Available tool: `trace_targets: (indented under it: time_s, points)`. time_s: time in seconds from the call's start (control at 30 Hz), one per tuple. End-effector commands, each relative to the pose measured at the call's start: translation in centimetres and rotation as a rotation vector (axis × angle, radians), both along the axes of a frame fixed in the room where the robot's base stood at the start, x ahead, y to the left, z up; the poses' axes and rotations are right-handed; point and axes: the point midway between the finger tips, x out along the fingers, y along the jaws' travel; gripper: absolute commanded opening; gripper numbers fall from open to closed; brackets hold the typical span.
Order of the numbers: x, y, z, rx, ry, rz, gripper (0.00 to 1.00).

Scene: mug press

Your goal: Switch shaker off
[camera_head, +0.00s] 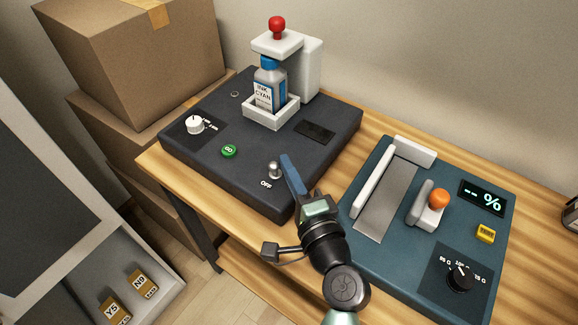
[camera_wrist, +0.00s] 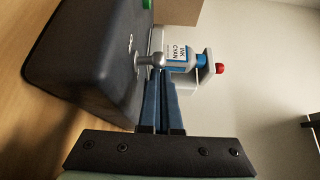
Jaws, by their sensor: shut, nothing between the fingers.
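The shaker (camera_head: 240,180) is a dark grey box on the wooden table. It holds an ink bottle (camera_head: 268,84) labelled "INK CYAN" in a white tray under a white clamp with a red knob (camera_head: 277,27). A silver toggle switch (camera_head: 275,170) stands near its front corner, just behind the "OFF" label (camera_head: 266,184). The switch also shows in the wrist view (camera_wrist: 150,60). I cannot tell which way it is set. My gripper (camera_head: 287,160) is shut and empty, its blue fingers (camera_wrist: 161,84) right beside the switch. I cannot tell whether they touch it.
The shaker top also carries a green button (camera_head: 229,151), a white dial (camera_head: 194,124) and a dark display (camera_head: 315,130). A teal device (camera_head: 400,265) with an orange-knobbed lever (camera_head: 438,199) sits at the right. Cardboard boxes (camera_head: 130,60) stand at the back left.

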Motion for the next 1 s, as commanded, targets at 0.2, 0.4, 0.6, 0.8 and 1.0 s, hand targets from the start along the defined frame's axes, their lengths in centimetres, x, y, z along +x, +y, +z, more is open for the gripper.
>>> trace_targets:
  time_s: [0.2, 0.4, 0.6, 0.8, 1.0]
  points:
    - [0.0, 0.0, 0.0, 0.0, 0.0, -0.001, 0.0]
    - [-1.4, -0.7, -0.1, -0.001, 0.001, -0.005, 0.0]
    - [-5.5, -2.0, 0.0, -0.001, 0.002, -0.005, 0.0]
    - [-9.4, -3.5, 0.1, -0.001, 0.003, -0.004, 0.0]
    - [-11.7, -4.2, 0.2, 0.0, 0.001, -0.002, 0.0]
